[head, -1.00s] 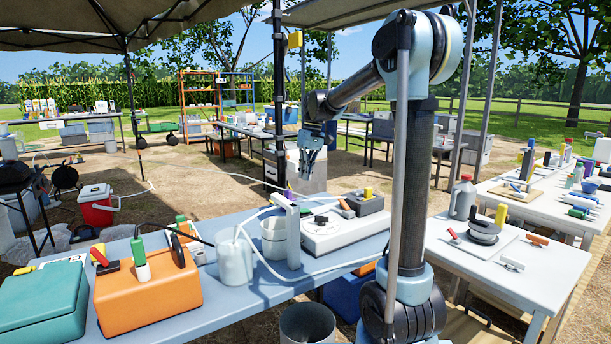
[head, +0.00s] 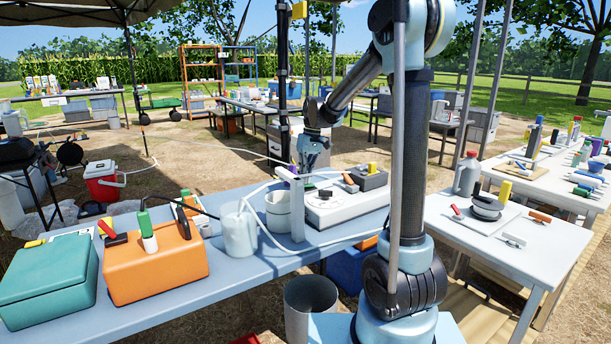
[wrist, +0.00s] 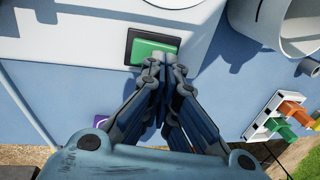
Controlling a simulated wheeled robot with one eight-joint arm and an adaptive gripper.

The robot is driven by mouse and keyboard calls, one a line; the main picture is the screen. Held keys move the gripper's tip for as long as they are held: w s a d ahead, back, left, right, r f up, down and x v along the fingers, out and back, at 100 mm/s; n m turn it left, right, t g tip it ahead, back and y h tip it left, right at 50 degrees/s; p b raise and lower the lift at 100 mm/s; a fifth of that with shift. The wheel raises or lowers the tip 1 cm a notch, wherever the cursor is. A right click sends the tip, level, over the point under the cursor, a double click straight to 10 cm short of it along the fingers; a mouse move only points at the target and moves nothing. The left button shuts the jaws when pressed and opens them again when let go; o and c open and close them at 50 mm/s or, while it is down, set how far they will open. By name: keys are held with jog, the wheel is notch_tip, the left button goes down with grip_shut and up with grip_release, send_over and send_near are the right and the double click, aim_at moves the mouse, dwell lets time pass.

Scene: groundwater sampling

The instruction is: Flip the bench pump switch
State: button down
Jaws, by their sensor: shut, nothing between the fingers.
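The bench pump is a low white box (head: 345,207) on the blue-grey bench in the head view. Its white housing (wrist: 85,22) fills the upper left of the wrist view. A green switch (wrist: 140,52) in a dark frame sits on that housing. My gripper (wrist: 161,63) is shut and empty, its fingertips overlapping the lower right part of the switch in the wrist view. I cannot tell whether they touch it. In the head view my gripper (head: 311,165) is at the far side of the pump, and the switch is hidden there.
A white upright post (head: 297,210) with a pale hose stands left of the pump, beside white containers (head: 279,210). An orange case (head: 150,268) and a teal case (head: 45,280) are farther left. A side table (head: 520,255) stands at right. The bench front is fairly clear.

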jog(key=shift+s+a+f+t+h, duration=0.1)
jog(key=shift+s+f+t+h, duration=0.05)
jog(key=shift+f+t+h, duration=0.2)
jog(key=shift+a, duration=0.1)
jog(key=shift+d, duration=0.25)
jog(key=shift+w+d, duration=0.5)
jog(key=shift+r, duration=0.1)
notch_tip(320, 180, up, 14)
jog(key=w+d, duration=0.1)
jog(key=d, duration=0.1)
jog(key=shift+w+f, duration=0.2)
jog(key=shift+w, duration=0.05)
dwell(0.4)
jog(key=shift+d, duration=0.1)
